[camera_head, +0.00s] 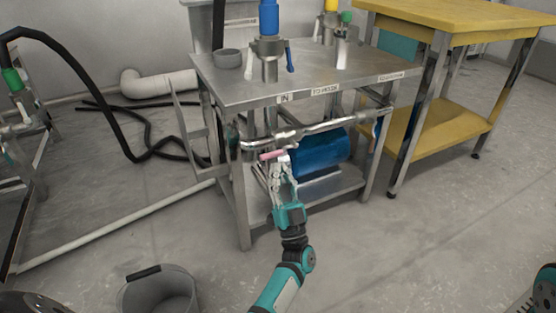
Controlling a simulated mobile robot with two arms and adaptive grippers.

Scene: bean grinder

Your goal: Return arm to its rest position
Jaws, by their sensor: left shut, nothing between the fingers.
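My left arm (278,290), teal, white and dark grey, reaches up from the bottom middle. My left gripper (281,163) is in front of the metal table's (243,92) near side, below the pipe work. Its fingers are shut with nothing held. A pink-red handle-like piece (272,154) shows close to the fingertips; whether they touch it I cannot tell. A blue cylinder (325,155) is just to the right of the fingers, under the tabletop. My right gripper is not in view.
A metal pipe (338,122) crosses the table's front. A yellow table (455,20) stands at the right. A grey bucket (160,288) is on the floor at lower left. Black hoses (140,150) lie at the back left.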

